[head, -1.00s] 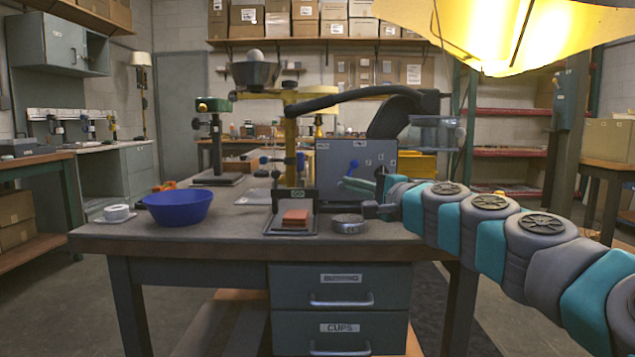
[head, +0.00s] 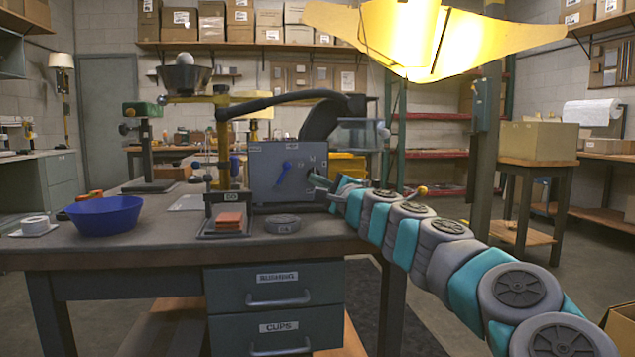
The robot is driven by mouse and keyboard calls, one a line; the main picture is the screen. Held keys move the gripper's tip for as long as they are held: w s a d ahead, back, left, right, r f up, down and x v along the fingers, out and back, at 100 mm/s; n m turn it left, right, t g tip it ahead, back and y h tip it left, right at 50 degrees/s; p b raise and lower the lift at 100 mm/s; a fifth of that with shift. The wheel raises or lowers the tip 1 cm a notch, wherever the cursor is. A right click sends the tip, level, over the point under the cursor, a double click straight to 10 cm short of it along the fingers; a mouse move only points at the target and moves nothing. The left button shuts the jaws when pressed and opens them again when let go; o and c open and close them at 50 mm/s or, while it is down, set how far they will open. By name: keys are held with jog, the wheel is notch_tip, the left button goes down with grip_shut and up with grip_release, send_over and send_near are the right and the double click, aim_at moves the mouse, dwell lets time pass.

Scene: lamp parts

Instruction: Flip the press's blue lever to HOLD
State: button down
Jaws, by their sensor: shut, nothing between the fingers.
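The press's control box (head: 262,180) is a grey box standing on the bench behind the brown blocks.
A blue bowl (head: 104,216) and a white tape roll (head: 35,224) are at the bench's left. Brown blocks (head: 229,220) on a dark stand and a round grey disc (head: 282,223) lie in front of the press. A yellow lampshade (head: 420,40) hangs at upper right.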

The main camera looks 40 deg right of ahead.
aim_at(269, 161)
jog(key=x, duration=0.7)
jog(key=shift+w+r, duration=0.1)
jog(key=shift+w, duration=0.2)
jog(key=shift+r, duration=0.1)
jog(key=shift+w+a+r+n+p, duration=0.1)
jog(key=shift+r+n+p, duration=0.05)
jog(key=shift+n+p, duration=0.3)
jog(key=shift+a+r+n+p, duration=0.1)
jog(key=shift+r+n+p, duration=0.15)
jog(key=shift+p, duration=0.2)
jog(key=n+g+p, duration=0.1)
jog(key=w+a+r+n+y+p, duration=0.1)
jog(key=n+p, duration=0.1)
jog(key=shift+a+r+g, duration=0.25)
jog(key=shift+r+g, duration=0.1)
jog(key=shift+g, duration=0.05)
jog(key=a+n+p, duration=0.1)
jog(key=n, duration=0.1)
jog(key=w+a+n+g+p, duration=0.1)
jog(key=n, duration=0.1)
jog(key=shift+w+a+r+g+p, duration=0.2)
jog(key=shift+w+r+g+p, duration=0.1)
jog(key=shift+r+p, duration=0.1)
jog(key=shift+w+a+n+g+h+p, duration=0.2)
jog(key=shift+a+n+g+p, duration=0.1)
jog(key=shift+n, duration=0.15)
jog(key=shift+w+a+n+g+h+p, duration=0.15)
jog(key=shift+a+n+g+h, duration=0.05)
jog(key=shift+a+n, duration=0.2)
